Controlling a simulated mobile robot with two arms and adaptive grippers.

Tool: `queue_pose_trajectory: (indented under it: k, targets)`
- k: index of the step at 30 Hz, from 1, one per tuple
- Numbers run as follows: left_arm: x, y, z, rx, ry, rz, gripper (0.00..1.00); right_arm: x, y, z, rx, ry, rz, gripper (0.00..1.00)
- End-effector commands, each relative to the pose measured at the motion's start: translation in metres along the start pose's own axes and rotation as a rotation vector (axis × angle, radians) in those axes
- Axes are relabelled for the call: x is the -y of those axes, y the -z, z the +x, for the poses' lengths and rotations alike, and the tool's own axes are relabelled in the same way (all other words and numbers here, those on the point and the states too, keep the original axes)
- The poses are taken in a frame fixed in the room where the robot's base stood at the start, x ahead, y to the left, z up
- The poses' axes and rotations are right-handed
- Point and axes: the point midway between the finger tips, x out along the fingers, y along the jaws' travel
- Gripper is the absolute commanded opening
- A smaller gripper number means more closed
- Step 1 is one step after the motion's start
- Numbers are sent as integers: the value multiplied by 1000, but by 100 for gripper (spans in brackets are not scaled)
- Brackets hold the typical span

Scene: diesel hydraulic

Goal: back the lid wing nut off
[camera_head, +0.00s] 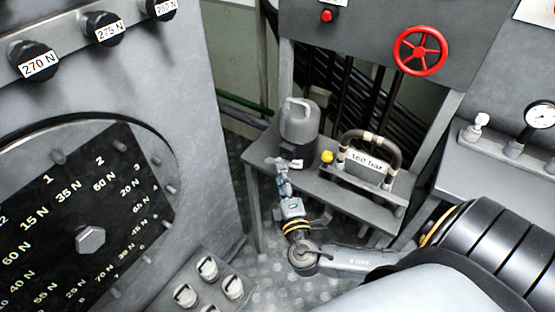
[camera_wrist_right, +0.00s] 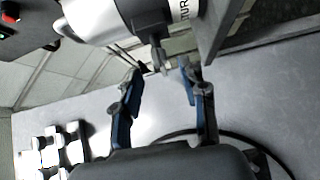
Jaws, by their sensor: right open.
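A grey canister (camera_head: 298,122) with a loop handle stands on the grey bench. In the right wrist view the canister (camera_wrist_right: 97,18) shows at the top, with a dark block and a printed label. A small grey piece, likely the wing nut (camera_wrist_right: 164,62), sticks out below the dark block; I cannot make it out in the head view. My right gripper (camera_head: 278,162) is at the canister's lower front. In the wrist view the right gripper (camera_wrist_right: 160,75) is open, its blue fingers either side of the small piece with gaps visible. My left gripper is not in view.
A gauge block marked 160 bar (camera_head: 366,162) and a yellow knob (camera_head: 327,157) sit right of the canister on the bench (camera_head: 350,200). A red handwheel (camera_head: 420,51) is on the panel behind. A large grey cabinet (camera_head: 215,120) stands close on the left.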

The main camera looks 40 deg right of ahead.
Motion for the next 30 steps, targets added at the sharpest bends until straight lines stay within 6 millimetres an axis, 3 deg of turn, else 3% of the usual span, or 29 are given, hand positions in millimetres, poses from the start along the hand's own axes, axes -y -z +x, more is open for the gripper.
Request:
queue_pose_trajectory:
  k: [3,9,21,27,30]
  targets:
    - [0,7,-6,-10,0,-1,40,-2,0,25,1,-2,-1,43]
    - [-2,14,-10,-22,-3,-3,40,-1,0,49,0,0,1,43]
    - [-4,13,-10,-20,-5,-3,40,1,0,57,0,2,1,43]
    - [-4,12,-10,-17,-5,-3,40,1,0,56,0,2,1,4]
    - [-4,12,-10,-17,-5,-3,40,1,0,56,0,2,1,0]
